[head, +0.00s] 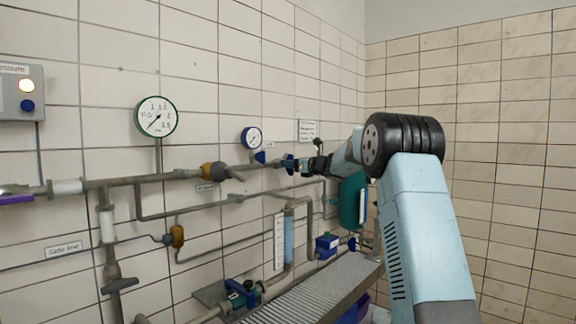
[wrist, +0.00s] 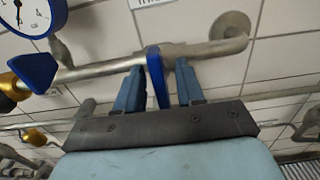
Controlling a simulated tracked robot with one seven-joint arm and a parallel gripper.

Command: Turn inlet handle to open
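A blue lever handle (wrist: 157,75) sits on a grey horizontal pipe (wrist: 215,50). The fingers are apart; the left finger is close to the lever and a gap shows on the right. I cannot tell whether either finger touches it. In the head view my gripper (head: 306,165) is at the pipe beside a blue valve part (head: 289,163). No readable label marks which handle is the inlet.
A second blue handle (wrist: 33,72) and a blue-rimmed gauge (wrist: 27,14) lie left of my gripper. In the head view, a green-rimmed gauge (head: 157,116) is on the tiled wall, a grey control box (head: 20,92) is far left, and a ribbed bench (head: 315,292) lies below the pipes.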

